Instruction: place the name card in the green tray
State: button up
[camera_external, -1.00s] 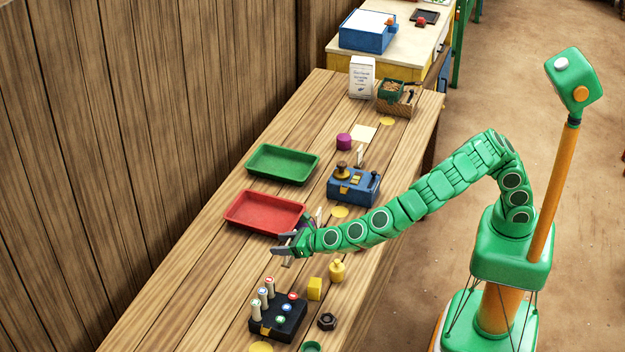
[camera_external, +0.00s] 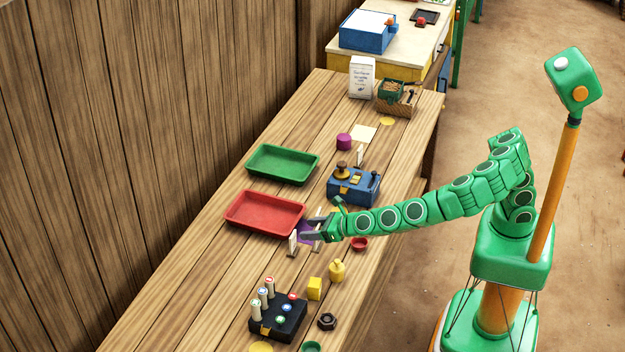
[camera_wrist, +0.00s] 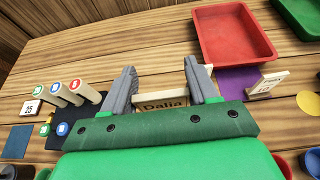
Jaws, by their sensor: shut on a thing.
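The name card (camera_wrist: 165,103), marked "Dalia", is held between the two fingers of my gripper (camera_wrist: 160,87) in the wrist view. My gripper also shows in the external view (camera_external: 309,230), low over the table just right of the red tray; whether the card touches the tabletop is unclear. The empty green tray (camera_external: 282,165) lies beyond the red tray, up the table from my gripper. Its corner shows at the top right of the wrist view (camera_wrist: 300,14).
The empty red tray (camera_external: 264,213) lies between my gripper and the green tray. A purple mat (camera_wrist: 237,82) and another standing card (camera_wrist: 267,84) are close beside the gripper. A blue device (camera_external: 354,187) stands up the table. A black block with pegs (camera_external: 278,318) is nearer.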

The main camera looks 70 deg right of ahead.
jog(key=shift+s+d+r, duration=0.15)
jog(key=shift+s, duration=0.1)
jog(key=shift+r, duration=2.55)
jog(key=w+d+f+m+h, duration=0.2)
jog(key=w+d, duration=1.8)
jog(key=w, duration=0.1)
jog(key=w+d+r+m+h, duration=0.1)
jog(key=w+d, duration=0.2)
jog(key=d, duration=0.7)
jog(key=w+d+m+g+h, duration=0.1)
jog(key=w+d, duration=0.3)
jog(key=d, duration=0.6)
jog(key=w+d+r+m+h, duration=0.1)
jog(key=w+d+h, duration=0.15)
jog(key=d, duration=0.75)
jog(key=shift+y, duration=0.65)
jog(key=shift+w+a+f, duration=0.1)
jog(key=shift+a+f, duration=0.05)
jog(key=shift+f, duration=4.25)
jog(key=shift+w+a+f, duration=0.1)
jog(key=shift+a+f, duration=0.05)
jog(key=shift+f, duration=4.2)
